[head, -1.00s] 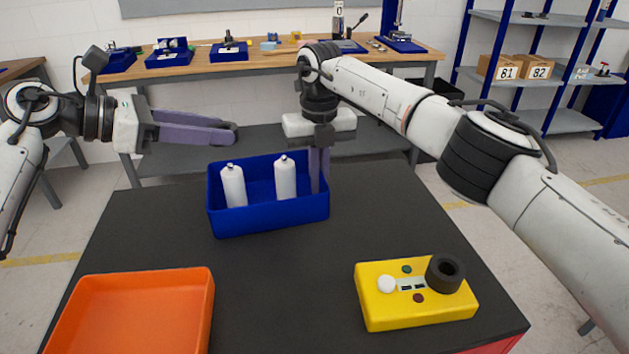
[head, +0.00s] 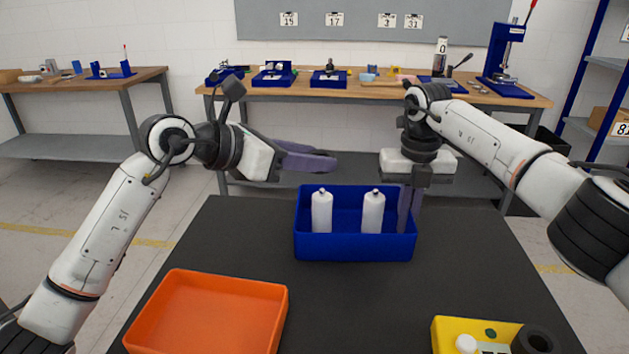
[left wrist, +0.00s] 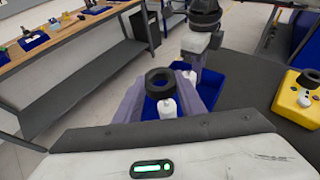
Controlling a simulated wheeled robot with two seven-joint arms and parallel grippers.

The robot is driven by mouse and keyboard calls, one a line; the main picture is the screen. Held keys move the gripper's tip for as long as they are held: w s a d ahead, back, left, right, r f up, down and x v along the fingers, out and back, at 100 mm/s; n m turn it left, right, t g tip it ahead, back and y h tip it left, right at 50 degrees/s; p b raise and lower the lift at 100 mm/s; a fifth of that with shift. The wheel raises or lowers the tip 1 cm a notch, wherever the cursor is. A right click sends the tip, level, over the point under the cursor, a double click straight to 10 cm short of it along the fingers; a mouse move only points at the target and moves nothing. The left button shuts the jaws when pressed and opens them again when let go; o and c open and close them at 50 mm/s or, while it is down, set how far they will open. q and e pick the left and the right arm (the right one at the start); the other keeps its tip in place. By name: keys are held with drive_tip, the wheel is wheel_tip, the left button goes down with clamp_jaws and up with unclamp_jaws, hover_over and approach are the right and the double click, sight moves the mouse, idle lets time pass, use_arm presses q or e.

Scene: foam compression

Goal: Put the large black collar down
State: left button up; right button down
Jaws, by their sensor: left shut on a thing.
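My left gripper (head: 318,162) is in the air above and behind the left part of the blue bin (head: 354,247). In the left wrist view a large black collar (left wrist: 152,88) sits between its fingers, which are shut on it. In the head view the collar is hard to make out. My right gripper (head: 410,208) points down into the right end of the bin, beside a white bottle (head: 372,213); whether it is open or shut is unclear. A second white bottle (head: 322,213) stands to the left.
An orange tray (head: 277,291) lies at the front left of the black table (head: 370,300). A yellow box (head: 448,338) with buttons and another black ring (head: 537,340) is at the front right, partly cut off. The table's middle is clear. A wooden bench (head: 300,92) stands behind.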

use_arm(q)
drive_tip(key=shift+f, duration=1.85)
drive_tip(key=shift+f, duration=0.55)
drive_tip(key=shift+f, duration=0.1)
drive_tip(key=o, duration=1)
drive_tip(key=shift+o, duration=0.2)
drive_tip(key=r+v, duration=0.1)
drive_tip(key=v, duration=1.1)
